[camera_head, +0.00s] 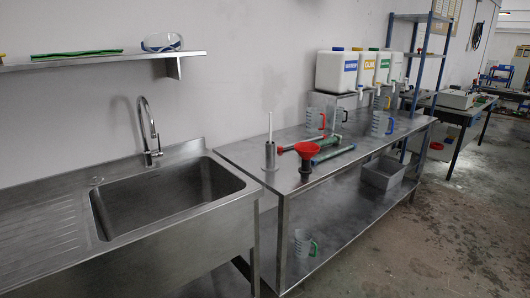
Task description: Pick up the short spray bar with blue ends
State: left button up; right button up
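Two bars lie on the steel table (235,153) behind a red funnel. The nearer greenish bar (333,154) seems to have bluish ends, but it is too small to be sure. The other bar (326,142) lies just behind it, and a red end shows to its left near the funnel. Both lie flat at a slant. Neither of my grippers shows in the head view.
The red funnel (307,149) and a steel cylinder with a white rod (270,154) stand left of the bars. Several jugs and white canisters (337,71) stand farther back. A sink (165,205) is at left. Clear floor (450,230) lies at right.

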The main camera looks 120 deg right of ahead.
aim_at(314, 161)
jog(key=z, duration=3.2)
jog(key=i+l+z, duration=0.15)
jog(key=l+z, duration=0.15)
jog(key=z, duration=0.15)
jog(key=i+l+z, duration=0.15)
jog(key=z, duration=0.35)
jog(key=i+l, duration=0.75)
jog(key=u, duration=1.55)
jog(key=l+z, duration=0.1)
jog(key=z, duration=0.25)
jog(key=l+z, duration=0.15)
jog(key=z, duration=0.15)
jog(key=l+z, duration=0.1)
jog(key=z, duration=0.25)
jog(key=i, duration=0.05)
